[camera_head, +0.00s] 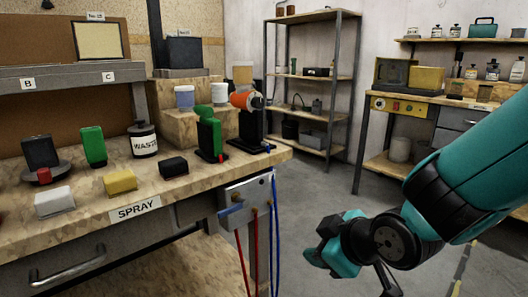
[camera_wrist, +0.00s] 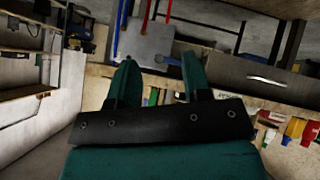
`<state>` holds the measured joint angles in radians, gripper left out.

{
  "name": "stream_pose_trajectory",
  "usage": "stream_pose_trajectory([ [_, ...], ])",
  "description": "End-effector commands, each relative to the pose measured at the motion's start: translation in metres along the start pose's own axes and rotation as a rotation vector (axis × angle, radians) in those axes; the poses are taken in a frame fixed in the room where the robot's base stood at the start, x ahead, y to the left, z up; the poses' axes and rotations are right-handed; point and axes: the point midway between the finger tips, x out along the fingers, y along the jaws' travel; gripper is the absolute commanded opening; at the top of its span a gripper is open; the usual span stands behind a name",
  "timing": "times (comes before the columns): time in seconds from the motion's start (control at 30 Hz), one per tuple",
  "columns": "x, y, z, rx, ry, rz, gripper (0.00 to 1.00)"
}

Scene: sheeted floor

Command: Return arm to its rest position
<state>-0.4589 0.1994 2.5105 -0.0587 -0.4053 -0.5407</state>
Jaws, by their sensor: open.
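My gripper (camera_head: 332,248) is at the lower right of the head view, in front of the workbench's right end and beside the hanging hoses. It holds nothing that I can see. In the wrist view its two teal fingers (camera_wrist: 160,75) stand apart with a clear gap between them. My teal arm reaches in from the right of the head view, bent at the wrist. The fingertips are small and partly hidden by the wrist in the head view.
The wooden workbench (camera_head: 90,225) fills the left, carrying a WASTE jar (camera_head: 143,140), a yellow block (camera_head: 120,182), a green block (camera_head: 93,146) and an orange spray device (camera_head: 241,100). Red and blue hoses (camera_head: 273,230) hang at its end. A shelf rack (camera_head: 340,80) stands behind; floor between is open.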

Motion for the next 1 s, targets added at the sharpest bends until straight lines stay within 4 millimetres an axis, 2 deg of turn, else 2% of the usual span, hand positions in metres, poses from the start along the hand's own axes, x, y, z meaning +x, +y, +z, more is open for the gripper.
stream_pose_trajectory([
  [0.03, -0.019, -0.004, 0.001, 0.093, -0.042, -0.057, 0.45],
  [0.2, -0.078, -0.035, 0.012, 0.327, -0.225, -0.259, 0.45],
  [0.53, -0.179, -0.079, 0.037, 0.497, -0.538, -0.458, 0.45],
  [0.6, -0.198, -0.071, 0.019, 0.500, -0.550, -0.463, 0.45],
  [0.87, -0.243, -0.048, -0.027, 0.497, -0.549, -0.463, 0.45],
  [1.0, -0.278, -0.030, -0.061, 0.497, -0.548, -0.463, 0.45],
])
